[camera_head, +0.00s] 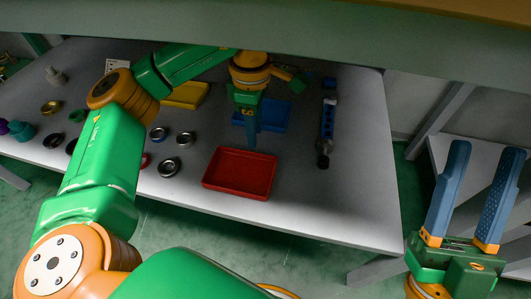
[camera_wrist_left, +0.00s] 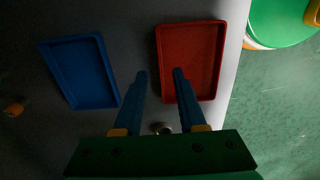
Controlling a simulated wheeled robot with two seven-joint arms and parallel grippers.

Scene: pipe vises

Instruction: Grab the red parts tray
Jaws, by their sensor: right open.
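The red parts tray (camera_head: 240,172) lies flat on the grey table near its front edge, and it looks empty. It also shows in the left wrist view (camera_wrist_left: 198,48), right of centre. My left gripper (camera_head: 252,142) points down just behind the tray in the head view. In the left wrist view the left gripper (camera_wrist_left: 161,74) has its fingers apart with nothing held between them. One fingertip overlaps the tray's near left edge in that view; I cannot tell if they touch. My right gripper (camera_head: 487,150) is open and empty at the right, away from the table.
A blue tray (camera_head: 275,113) lies behind the red one, close to my left gripper. A yellow tray (camera_head: 186,95) is further left. A dark blue tool-like object (camera_head: 327,130) lies at the right. Several rings and small parts are at the left. The table's front right is clear.

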